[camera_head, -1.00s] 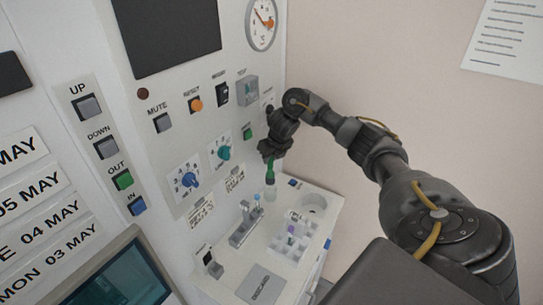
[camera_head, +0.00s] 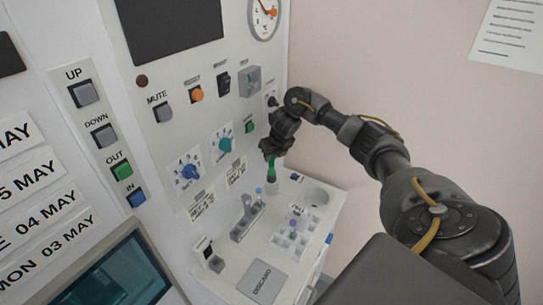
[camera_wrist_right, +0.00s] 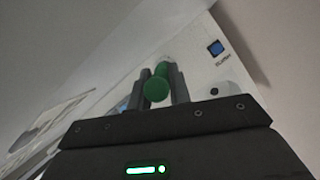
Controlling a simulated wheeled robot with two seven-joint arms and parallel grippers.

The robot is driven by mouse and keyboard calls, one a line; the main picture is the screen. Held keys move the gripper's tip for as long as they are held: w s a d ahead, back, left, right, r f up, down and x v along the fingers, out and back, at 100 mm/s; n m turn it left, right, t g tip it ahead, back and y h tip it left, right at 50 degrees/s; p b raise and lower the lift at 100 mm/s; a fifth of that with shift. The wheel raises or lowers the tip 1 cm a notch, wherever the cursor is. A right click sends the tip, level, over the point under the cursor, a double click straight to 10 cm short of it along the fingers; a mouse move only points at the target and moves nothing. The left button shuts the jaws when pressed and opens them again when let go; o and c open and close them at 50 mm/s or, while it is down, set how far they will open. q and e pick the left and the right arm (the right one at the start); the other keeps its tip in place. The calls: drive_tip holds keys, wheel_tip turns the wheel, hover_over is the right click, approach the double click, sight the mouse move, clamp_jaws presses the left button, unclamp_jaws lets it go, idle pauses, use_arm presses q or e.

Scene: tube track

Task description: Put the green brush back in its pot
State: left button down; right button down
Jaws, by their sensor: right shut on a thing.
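The green brush (camera_head: 271,170) hangs upright below my right gripper (camera_head: 270,151), over the white counter beside the panel. The gripper is shut on the upper part of the brush. A pale piece (camera_head: 271,187) shows at the brush's lower end, near the counter; I cannot tell whether it is bristles or the pot. In the right wrist view the round green top of the brush (camera_wrist_right: 156,89) sits between the two fingers (camera_wrist_right: 157,85). A pale rounded shape lies just behind it. My left gripper is not in view.
A grey holder (camera_head: 246,222) with small tubes stands left of the brush. A white rack (camera_head: 297,236) and a round opening (camera_head: 317,196) lie to its right. A plate marked DISCARD (camera_head: 262,281) is in front. The upright panel with knobs and buttons rises close behind.

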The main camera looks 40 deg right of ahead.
sight(273, 161)
drive_tip(key=shift+f, duration=0.2)
drive_tip(key=shift+f+b, duration=0.75)
drive_tip(key=shift+f, duration=0.05)
drive_tip(key=shift+f+b, duration=0.8)
drive_tip(key=shift+f, duration=0.2)
drive_tip(key=c, duration=1.2)
unclamp_jaws()
